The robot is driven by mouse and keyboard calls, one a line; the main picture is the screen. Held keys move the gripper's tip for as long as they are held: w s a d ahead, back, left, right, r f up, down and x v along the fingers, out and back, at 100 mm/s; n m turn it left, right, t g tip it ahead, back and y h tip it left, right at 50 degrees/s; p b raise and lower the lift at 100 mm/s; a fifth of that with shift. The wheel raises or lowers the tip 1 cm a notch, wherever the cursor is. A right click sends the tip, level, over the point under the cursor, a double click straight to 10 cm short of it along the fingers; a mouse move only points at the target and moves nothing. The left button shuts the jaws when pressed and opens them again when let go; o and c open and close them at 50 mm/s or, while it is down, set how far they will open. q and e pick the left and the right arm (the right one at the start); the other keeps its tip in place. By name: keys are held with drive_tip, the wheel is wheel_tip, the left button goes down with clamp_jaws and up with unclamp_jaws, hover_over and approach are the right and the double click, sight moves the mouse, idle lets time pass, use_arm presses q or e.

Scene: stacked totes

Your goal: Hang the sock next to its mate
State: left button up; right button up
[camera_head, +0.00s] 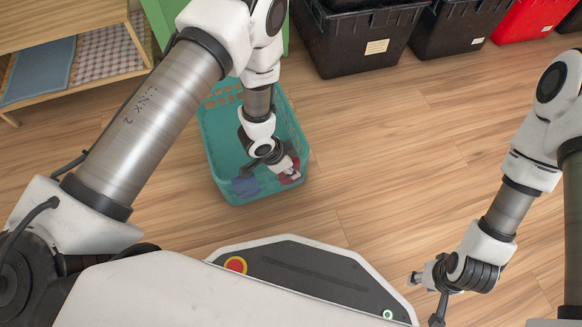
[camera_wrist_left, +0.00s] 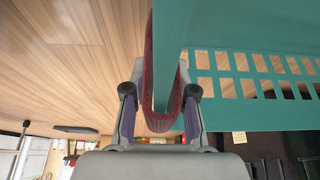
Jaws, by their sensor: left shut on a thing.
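A dark red sock (camera_head: 291,179) is draped over the rim of a teal basket (camera_head: 227,155) at its near right corner. In the left wrist view the red sock (camera_wrist_left: 176,105) hangs down both sides of the teal wall (camera_wrist_left: 168,40). My left gripper (camera_head: 286,171) is shut on the red sock, its fingers (camera_wrist_left: 160,95) on either side of the rim. A blue-purple sock (camera_head: 245,186) hangs at the basket's near wall, left of the red one. My right gripper (camera_head: 426,298) is open and empty, away from the basket.
Black totes (camera_head: 365,40) and a red tote (camera_head: 530,20) line the back right. A wooden shelf (camera_head: 75,45) with folded cloths stands at the left. A green box (camera_head: 165,15) is behind the basket. The wood floor right of the basket is clear.

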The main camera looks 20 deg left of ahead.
use_arm(q)
drive_tip(key=shift+f, duration=0.15)
drive_tip(key=o, duration=0.9)
drive_tip(key=shift+o, duration=0.2)
drive_tip(key=shift+f+b, duration=0.2)
drive_tip(key=shift+b, duration=0.3)
drive_tip(key=p+v, duration=0.6)
drive_tip(key=v, duration=0.2)
drive_tip(key=shift+d, duration=0.1)
